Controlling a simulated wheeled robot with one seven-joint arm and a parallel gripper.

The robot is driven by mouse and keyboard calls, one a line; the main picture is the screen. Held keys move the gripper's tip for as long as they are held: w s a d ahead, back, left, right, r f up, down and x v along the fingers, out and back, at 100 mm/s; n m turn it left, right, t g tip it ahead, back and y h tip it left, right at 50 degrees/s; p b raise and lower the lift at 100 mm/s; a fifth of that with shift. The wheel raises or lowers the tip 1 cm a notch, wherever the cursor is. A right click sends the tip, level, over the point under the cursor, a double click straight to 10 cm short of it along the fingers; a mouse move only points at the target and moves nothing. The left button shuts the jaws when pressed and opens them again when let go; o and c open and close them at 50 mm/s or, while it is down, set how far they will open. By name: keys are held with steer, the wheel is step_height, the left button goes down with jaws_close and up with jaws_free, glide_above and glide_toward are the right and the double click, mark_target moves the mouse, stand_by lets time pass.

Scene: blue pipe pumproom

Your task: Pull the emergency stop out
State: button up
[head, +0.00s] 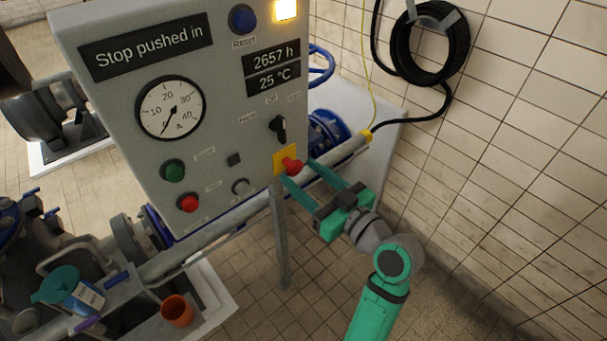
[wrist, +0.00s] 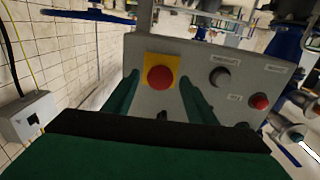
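The emergency stop is a red mushroom button (head: 291,165) on a yellow plate (head: 279,160) at the lower right of the grey control panel (head: 225,130). In the wrist view the red button (wrist: 160,78) shows face-on in the middle, on its yellow square. My gripper (head: 298,173) is open, with its two green fingers pointing at the panel, one on each side of the button. In the wrist view the fingers stand left and right of the button with gaps between. Whether the tips reach level with the button is hard to tell. The panel display (head: 146,47) reads "Stop pushed in".
The panel also carries a black selector switch (head: 279,129), a green button (head: 173,170), another red button (head: 189,203), a blue reset button (head: 242,19) and a lit yellow lamp (head: 286,9). A pipe runs below the panel. A tiled wall with a coiled black hose (head: 463,45) stands right.

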steer(key=v, duration=1)
steer(key=shift+s+d, duration=0.25)
steer(key=shift+s, duration=0.1)
steer(key=s+a+f+m+t+h, duration=0.1)
steer(key=s+a+f+m+h, duration=0.15)
steer(key=f+m+h, duration=0.65)
steer(key=s+a+f+m+h, duration=0.1)
steer(key=s+f+m, duration=0.15)
steer(key=f, duration=1.25)
steer(key=s+a+n, duration=0.2)
steer(key=s+a, duration=0.1)
steer(key=s, duration=0.8)
steer(key=s+a+n+h, duration=0.1)
steer(key=s+a+n, duration=0.1)
steer(key=s, duration=0.9)
steer(key=shift+s+a, duration=0.35)
